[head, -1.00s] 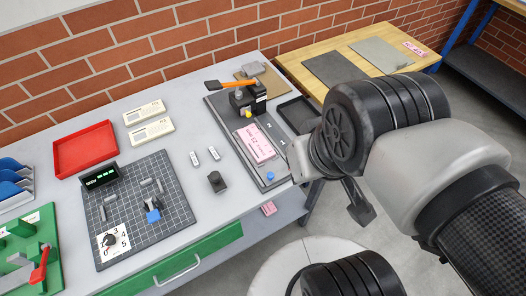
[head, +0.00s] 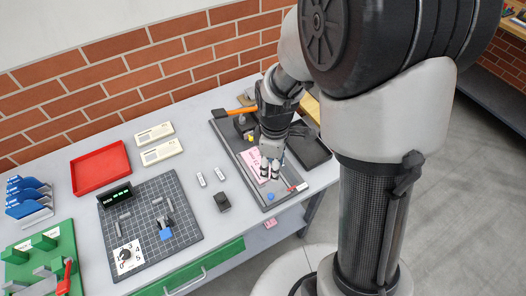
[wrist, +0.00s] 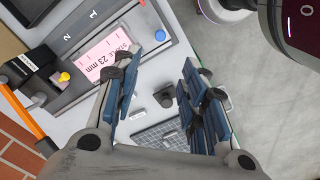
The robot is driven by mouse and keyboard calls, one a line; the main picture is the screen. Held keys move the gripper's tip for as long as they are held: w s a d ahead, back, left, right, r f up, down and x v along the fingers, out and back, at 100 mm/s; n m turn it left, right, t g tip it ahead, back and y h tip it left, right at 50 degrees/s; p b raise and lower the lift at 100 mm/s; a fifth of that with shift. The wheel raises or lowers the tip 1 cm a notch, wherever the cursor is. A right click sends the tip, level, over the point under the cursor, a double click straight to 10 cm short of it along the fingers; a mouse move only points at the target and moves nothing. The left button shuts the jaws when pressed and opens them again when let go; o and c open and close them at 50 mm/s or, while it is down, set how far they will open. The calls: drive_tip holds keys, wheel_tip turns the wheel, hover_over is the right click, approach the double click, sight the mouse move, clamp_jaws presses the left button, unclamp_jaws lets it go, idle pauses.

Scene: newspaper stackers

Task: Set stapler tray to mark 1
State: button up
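The stapler station is a dark grey base (head: 256,187) with a black stapler (head: 246,123), an orange lever (head: 238,112), a pink card (head: 250,164) and a blue knob (head: 270,196). A black tray (head: 312,152) lies along its right side; its corner shows in the wrist view (wrist: 28,8). The wrist view shows marks 1 (wrist: 94,14) and 2 (wrist: 67,37) on the base, and the card reading "STROKE 23 mm" (wrist: 105,55). My gripper (head: 270,170) is above the base near the card. In the wrist view its fingers (wrist: 160,80) are spread and empty. My gripper hides part of the base and tray.
A grid board (head: 180,225) with a display (head: 115,194) and numbered dial (head: 127,256) lies to the left. A red tray (head: 101,167), white boxes (head: 161,152) and a small black block (head: 222,202) stand on the table. Brick wall runs behind.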

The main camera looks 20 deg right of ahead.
sight(271, 195)
wheel_tip(271, 195, down, 17)
drive_tip(key=b, duration=0.3)
drive_tip(key=shift+f, duration=0.2)
drive_tip(key=shift+c, duration=0.5)
clamp_jaws()
